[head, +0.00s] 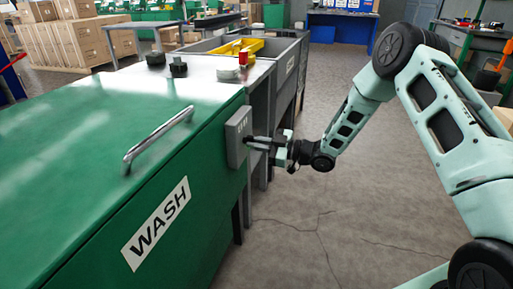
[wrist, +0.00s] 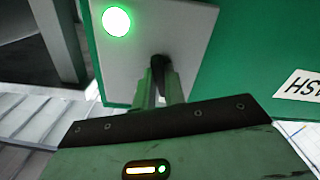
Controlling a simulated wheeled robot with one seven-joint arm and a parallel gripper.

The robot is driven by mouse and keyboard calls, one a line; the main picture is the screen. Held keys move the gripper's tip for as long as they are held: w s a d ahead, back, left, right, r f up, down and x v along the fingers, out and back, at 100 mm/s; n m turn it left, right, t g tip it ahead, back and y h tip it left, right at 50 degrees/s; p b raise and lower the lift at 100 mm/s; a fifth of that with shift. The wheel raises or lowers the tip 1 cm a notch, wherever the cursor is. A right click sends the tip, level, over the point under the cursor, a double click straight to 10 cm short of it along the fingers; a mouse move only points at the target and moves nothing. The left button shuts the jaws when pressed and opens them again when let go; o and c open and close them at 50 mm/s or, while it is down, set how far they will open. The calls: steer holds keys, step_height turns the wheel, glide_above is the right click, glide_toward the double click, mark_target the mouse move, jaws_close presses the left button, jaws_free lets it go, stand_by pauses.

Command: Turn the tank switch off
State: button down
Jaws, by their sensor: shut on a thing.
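The tank is a large green cabinet with a white WASH label (head: 157,222). A grey switch box (head: 237,137) is fixed to the cabinet near its right corner. In the wrist view the switch plate (wrist: 195,40) carries a lit green lamp (wrist: 116,21) and a dark switch lever (wrist: 159,64). My gripper (head: 252,142) reaches the box from the right. Its fingers (wrist: 161,88) are closed on the lever and partly hide it; the lever's exact angle is hard to tell.
A metal handle (head: 158,139) sits on the sloping green lid. Black knobs (head: 178,67) and a red-topped part (head: 243,59) stand on the metal top. A grey trough with a yellow thing (head: 236,48) lies behind. The floor (head: 310,215) right of the tank is clear.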

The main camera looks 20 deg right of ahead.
steer(key=shift+f+n+b, duration=0.1)
steer(key=shift+n+b, duration=0.3)
steer(key=shift+n, duration=0.5)
steer(key=c, duration=1.5)
jaws_free()
steer(key=shift+o, duration=0.2)
steer(key=shift+d, duration=0.15)
steer(key=p+v, duration=0.1)
steer(key=v, duration=1.6)
steer(key=shift+s+p, duration=0.15)
steer(key=shift+p, duration=0.25)
